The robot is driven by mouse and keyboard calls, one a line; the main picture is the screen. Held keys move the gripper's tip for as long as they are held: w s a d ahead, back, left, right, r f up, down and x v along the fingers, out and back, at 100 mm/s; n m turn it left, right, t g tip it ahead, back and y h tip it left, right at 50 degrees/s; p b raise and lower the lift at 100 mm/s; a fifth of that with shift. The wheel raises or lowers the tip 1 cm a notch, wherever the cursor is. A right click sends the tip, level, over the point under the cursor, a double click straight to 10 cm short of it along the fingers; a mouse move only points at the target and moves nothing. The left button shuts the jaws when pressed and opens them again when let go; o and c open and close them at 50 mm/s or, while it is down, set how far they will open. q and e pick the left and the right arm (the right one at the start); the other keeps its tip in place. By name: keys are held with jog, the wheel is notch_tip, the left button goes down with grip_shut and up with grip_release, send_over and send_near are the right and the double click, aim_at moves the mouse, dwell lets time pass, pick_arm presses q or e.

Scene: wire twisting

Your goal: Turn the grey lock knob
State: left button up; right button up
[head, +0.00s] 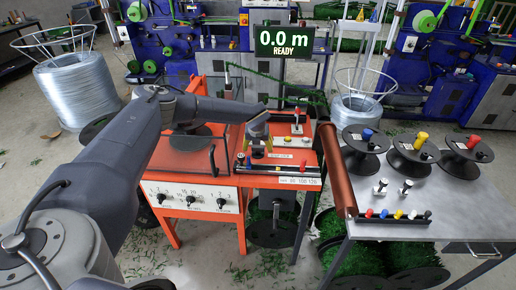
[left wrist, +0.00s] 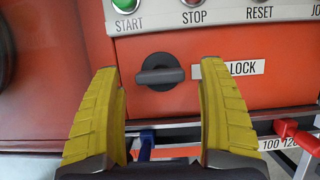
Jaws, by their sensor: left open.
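The grey lock knob (left wrist: 160,72) is on the orange panel in the left wrist view, left of the white LOCK label (left wrist: 243,68). Its bar-shaped handle lies roughly level. My left gripper (head: 258,150) is open in front of the panel in the head view. In the left wrist view its yellow fingers (left wrist: 159,78) stand on either side of the knob, with a gap on both sides. I cannot tell the depth between fingertips and knob. The knob is not clearly visible in the head view. My right gripper is not in view.
START (left wrist: 123,6) and STOP (left wrist: 191,3) buttons sit above the knob. A rail with coloured levers (left wrist: 285,128) runs below it. In the head view, a grey table (head: 440,205) with black spools stands at right, and a display (head: 283,40) reads 0.0 m READY.

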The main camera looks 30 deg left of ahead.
pick_arm(q)
jog(key=shift+w+a+f, duration=0.15)
jog(key=shift+w+f, duration=0.1)
jog(key=shift+f, duration=0.35)
jog(key=shift+c, duration=0.2)
jog(key=c, duration=1.2)
